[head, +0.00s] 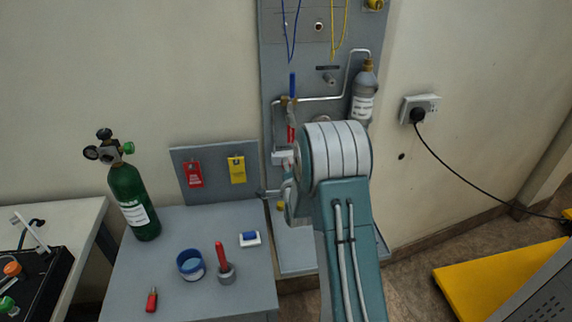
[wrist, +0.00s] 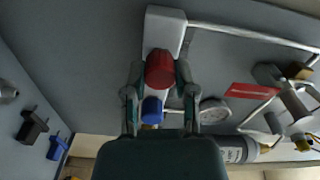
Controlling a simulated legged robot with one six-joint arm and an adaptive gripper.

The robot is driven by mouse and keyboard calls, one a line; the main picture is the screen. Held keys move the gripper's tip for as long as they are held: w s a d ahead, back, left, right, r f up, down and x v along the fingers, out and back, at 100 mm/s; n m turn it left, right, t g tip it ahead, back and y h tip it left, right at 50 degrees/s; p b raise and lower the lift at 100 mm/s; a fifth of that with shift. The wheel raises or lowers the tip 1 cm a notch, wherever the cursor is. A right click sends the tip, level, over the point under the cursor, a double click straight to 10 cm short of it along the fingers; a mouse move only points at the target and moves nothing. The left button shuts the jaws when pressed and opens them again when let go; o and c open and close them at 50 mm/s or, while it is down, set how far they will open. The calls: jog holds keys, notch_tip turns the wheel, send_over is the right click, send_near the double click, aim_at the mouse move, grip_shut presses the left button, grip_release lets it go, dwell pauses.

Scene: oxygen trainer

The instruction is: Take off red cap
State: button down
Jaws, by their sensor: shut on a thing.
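In the wrist view the red cap (wrist: 159,68) sits between my fingertips, in front of a pale block (wrist: 163,28) on the grey panel. My gripper (wrist: 160,80) is shut on the red cap, one finger at each side. A blue piece (wrist: 152,108) lies between the fingers, nearer the palm.
Thin metal pipes, a round gauge (wrist: 213,110) and a grey bottle (head: 364,92) are on the panel near my gripper. A bench (head: 190,245) at the left holds a green cylinder (head: 133,200), a blue tape roll (head: 190,264) and small tools. A black cable hangs at right.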

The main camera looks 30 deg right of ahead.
jog(key=shift+w+a, duration=0.1)
jog(key=n, duration=0.3)
jog(key=shift+f+n, duration=0.1)
jog(key=shift+n, duration=0.2)
jog(key=shift+f+n, duration=0.1)
jog(key=shift+n, duration=1.6)
jog(key=shift+n, duration=0.6)
jog(key=shift+c, duration=2.1)
grip_release()
jog(key=shift+a, duration=0.1)
